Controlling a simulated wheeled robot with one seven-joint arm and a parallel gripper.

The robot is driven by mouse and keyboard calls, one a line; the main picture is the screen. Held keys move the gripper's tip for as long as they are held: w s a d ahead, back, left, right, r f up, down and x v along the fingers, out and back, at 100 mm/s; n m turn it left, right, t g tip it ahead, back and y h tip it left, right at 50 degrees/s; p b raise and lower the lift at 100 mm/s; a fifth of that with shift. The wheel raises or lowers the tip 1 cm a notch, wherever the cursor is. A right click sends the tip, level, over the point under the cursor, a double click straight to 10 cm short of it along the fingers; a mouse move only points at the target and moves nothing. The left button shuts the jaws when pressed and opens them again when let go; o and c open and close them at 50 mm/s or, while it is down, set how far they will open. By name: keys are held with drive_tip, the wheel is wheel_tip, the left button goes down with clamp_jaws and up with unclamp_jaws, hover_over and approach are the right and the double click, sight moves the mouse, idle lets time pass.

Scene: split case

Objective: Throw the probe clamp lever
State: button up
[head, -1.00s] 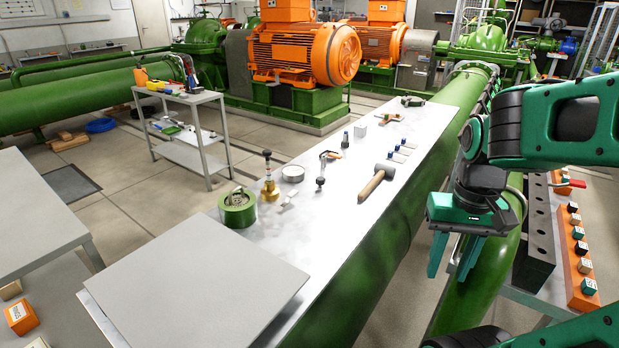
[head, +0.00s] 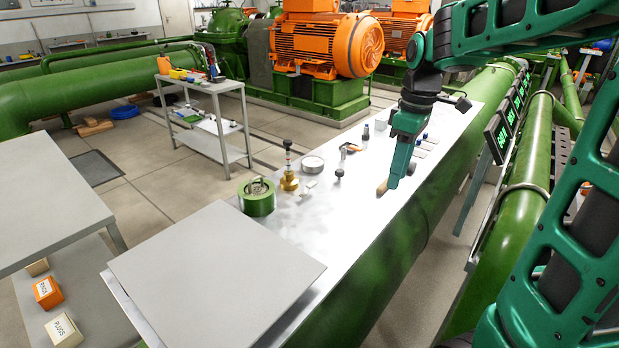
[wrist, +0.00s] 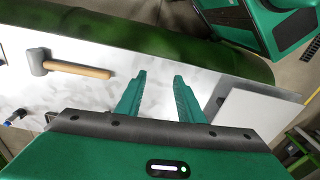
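My gripper (head: 398,168) hangs over the white bench top, above the mallet. In the wrist view its two green fingers (wrist: 160,78) are apart with nothing between them. I cannot tell for certain which part is the probe clamp lever. A small orange-and-dark fitting (head: 350,148) lies on the bench left of my gripper. A small black-knobbed upright piece (head: 338,174) stands near it. A brass fitting with a dark stem (head: 289,178) stands further left, beside a green round body (head: 257,197) with metal parts in its top.
The mallet lies on the bench; its wooden handle shows in the wrist view (wrist: 82,70). A flat grey plate (head: 215,275) covers the near end of the bench. A pale ring (head: 313,164) lies behind the brass fitting. Green pipes (head: 515,215) run on the right.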

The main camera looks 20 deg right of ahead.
drive_tip(key=w+a+n, duration=0.6)
drive_tip(key=w+n, duration=0.2)
drive_tip(key=w, duration=0.4)
drive_tip(key=n, duration=0.9)
hover_over(312, 183)
drive_tip(key=f, duration=0.1)
drive_tip(key=shift+h, duration=0.4)
wheel_tip(312, 183, down, 10)
drive_tip(key=shift+w+d+f, duration=0.1)
drive_tip(key=shift+f, duration=0.1)
clamp_jaws()
